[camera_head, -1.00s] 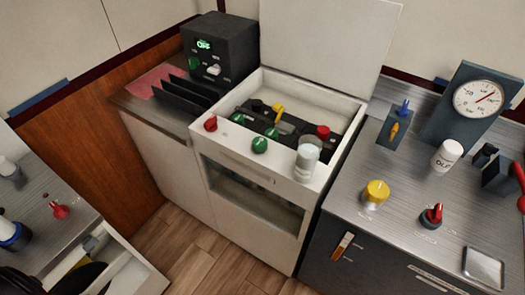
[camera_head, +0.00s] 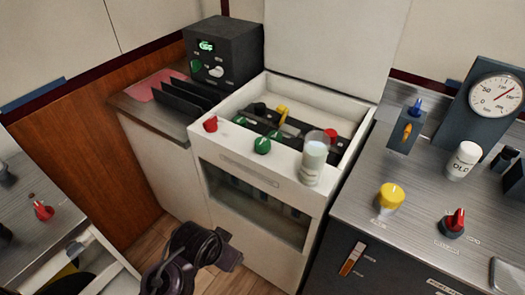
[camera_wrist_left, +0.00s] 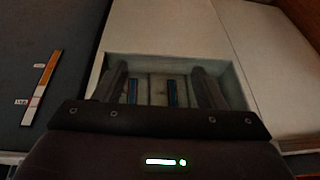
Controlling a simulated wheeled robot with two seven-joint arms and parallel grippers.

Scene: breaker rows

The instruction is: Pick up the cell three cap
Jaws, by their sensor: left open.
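Several coloured caps or knobs sit in and along the open top of the white cabinet (camera_head: 262,178) in the head view. They include a yellow one (camera_head: 282,113), a red one at the right (camera_head: 330,135), a black one (camera_head: 259,108), green ones (camera_head: 262,145) and a red one at the front left corner (camera_head: 211,124). No label shows which is cell three. My left gripper (camera_head: 228,258) is low in front of the cabinet, below the caps. In the left wrist view its fingers (camera_wrist_left: 160,90) are apart and empty, facing the cabinet's window recess. My right gripper is out of view.
A glass with white contents (camera_head: 314,160) stands at the cabinet's front right edge. A raised white lid (camera_head: 325,50) is behind. Dark upright plates (camera_head: 185,92) stand left.

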